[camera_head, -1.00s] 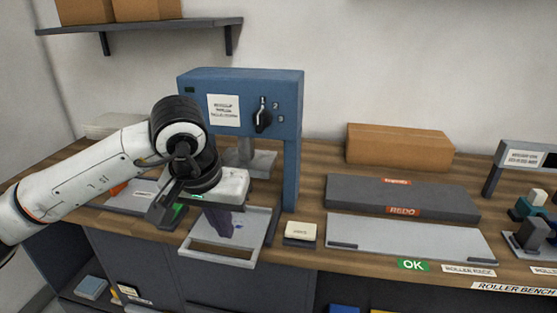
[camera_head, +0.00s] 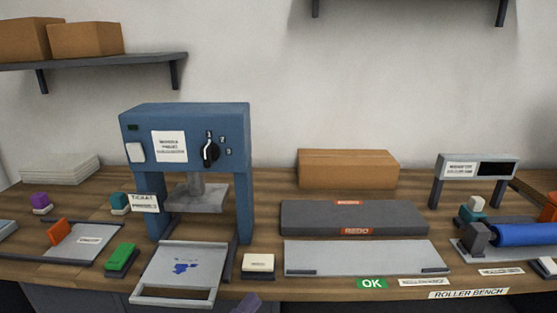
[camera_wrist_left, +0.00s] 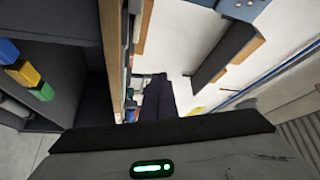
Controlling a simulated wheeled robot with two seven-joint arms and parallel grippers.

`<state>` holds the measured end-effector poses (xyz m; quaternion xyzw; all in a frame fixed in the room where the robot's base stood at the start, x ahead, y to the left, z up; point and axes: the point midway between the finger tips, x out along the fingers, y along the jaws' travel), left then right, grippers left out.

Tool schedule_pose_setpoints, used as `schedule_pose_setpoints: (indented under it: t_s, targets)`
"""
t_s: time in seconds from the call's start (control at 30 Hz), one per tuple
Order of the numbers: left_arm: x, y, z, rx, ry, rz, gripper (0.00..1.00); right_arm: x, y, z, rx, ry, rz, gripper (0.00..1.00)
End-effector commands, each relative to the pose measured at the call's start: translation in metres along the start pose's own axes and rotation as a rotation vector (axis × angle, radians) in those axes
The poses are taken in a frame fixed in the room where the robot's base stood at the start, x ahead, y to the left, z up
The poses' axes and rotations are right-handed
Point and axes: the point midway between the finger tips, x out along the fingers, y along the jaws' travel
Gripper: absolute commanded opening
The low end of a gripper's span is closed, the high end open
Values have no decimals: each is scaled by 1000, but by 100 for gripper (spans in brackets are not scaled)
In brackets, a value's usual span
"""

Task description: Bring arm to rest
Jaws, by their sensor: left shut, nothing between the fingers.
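In the head view only the dark purple tip of my left gripper (camera_head: 247,303) shows, at the bottom edge, in front of the bench and just right of the press tray. In the left wrist view the dark fingers of my left gripper (camera_wrist_left: 158,98) are together with nothing between them. The rest of my left arm is out of the head view. My right gripper is in neither view.
A blue press (camera_head: 185,130) stands on the wooden bench, with a blue-stained tray (camera_head: 205,255) in front. A green block (camera_head: 121,257) and a cream block (camera_head: 258,264) flank the tray. A grey REDO platform (camera_head: 354,217) and a blue roller (camera_head: 525,234) are farther right.

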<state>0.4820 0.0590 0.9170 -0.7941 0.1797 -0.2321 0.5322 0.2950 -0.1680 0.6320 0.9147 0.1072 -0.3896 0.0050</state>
Motion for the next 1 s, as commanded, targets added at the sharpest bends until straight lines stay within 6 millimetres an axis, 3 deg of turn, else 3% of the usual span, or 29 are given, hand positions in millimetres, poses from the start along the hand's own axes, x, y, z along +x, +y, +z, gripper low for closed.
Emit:
schedule_pose_setpoints:
  t_s: [0.03,0.1,0.2,0.4,0.5,0.67,1.0]
  targets:
    - [-21,28,23,-171,-119,57,0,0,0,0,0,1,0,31]
    - [-52,65,49,-388,-273,119,0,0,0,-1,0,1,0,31]
    - [-104,116,73,-669,-488,189,0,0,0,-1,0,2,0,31]
    - [-205,196,82,-1097,-853,269,0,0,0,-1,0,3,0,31]
    - [-239,218,77,-1222,-970,284,0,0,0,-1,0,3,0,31]
    - [-263,231,72,-1307,-1053,290,0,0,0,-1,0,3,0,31]
    - [-264,232,72,-1311,-1056,291,0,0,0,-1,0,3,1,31]
